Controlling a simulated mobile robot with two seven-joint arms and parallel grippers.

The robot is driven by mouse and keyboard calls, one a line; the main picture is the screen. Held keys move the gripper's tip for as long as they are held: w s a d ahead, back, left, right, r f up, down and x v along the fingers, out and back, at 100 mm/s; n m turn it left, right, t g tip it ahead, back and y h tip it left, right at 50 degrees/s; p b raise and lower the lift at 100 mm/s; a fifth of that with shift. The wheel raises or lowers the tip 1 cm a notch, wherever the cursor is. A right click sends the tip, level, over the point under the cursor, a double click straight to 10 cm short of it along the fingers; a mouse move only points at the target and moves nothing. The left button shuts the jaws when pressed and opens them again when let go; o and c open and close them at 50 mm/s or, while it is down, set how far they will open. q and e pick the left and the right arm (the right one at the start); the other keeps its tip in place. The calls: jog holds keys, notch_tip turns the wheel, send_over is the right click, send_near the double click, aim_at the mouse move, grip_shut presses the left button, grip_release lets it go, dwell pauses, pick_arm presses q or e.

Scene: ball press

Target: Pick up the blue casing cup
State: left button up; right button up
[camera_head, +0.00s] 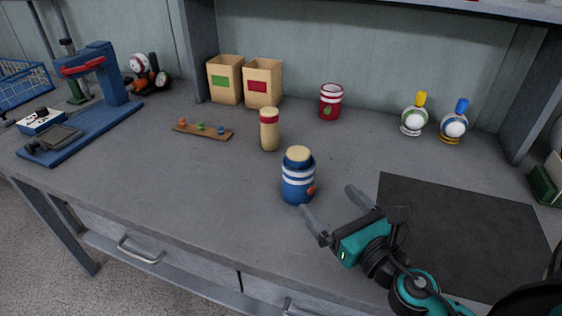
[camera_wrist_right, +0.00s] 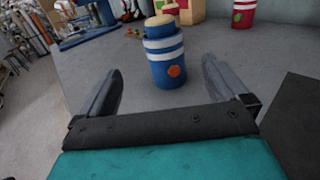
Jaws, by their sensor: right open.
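The blue casing cup (camera_head: 297,188) stands upright on the grey table near its front middle. It has white stripes, an orange patch low on its side, and a tan round piece (camera_head: 298,155) in its top. My right gripper (camera_head: 328,211) is open and empty, close to the cup on its front right. In the right wrist view the cup (camera_wrist_right: 166,72) stands ahead, between and beyond the two open fingers (camera_wrist_right: 161,82), apart from them. My left gripper is not in view.
A tan cylinder with a red band (camera_head: 269,132) stands just behind the cup. A red cup (camera_head: 331,102) and two tan boxes (camera_head: 243,82) stand at the back. A blue press (camera_head: 100,82) is at the left. A dark mat (camera_head: 460,235) lies at the right.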

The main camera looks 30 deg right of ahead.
aim_at(306, 174)
jog(key=shift+w, duration=0.4)
jog(key=shift+w+r+p, duration=0.1)
jog(key=shift+w+p, duration=0.2)
jog(key=shift+w, duration=0.05)
jog(key=w+p, duration=0.2)
jog(key=w, duration=0.3)
jog(key=shift+w+d+p, duration=0.1)
jog(key=shift+w+p, duration=0.25)
jog(key=shift+w, duration=0.05)
jog(key=w, duration=0.5)
jog(key=shift+w+d+f+p, duration=0.25)
jog(key=shift+w+d+p, duration=0.05)
jog(key=shift+p, duration=0.05)
jog(key=shift+w, duration=0.2)
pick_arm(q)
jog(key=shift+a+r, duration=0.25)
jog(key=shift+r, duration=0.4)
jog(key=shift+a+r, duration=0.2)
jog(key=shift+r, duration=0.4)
pick_arm(e)
jog(key=shift+w+f, duration=0.1)
jog(key=c, duration=0.7)
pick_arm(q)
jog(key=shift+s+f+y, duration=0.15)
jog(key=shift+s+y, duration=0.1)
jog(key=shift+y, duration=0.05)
pick_arm(e)
jog(key=c, duration=0.3)
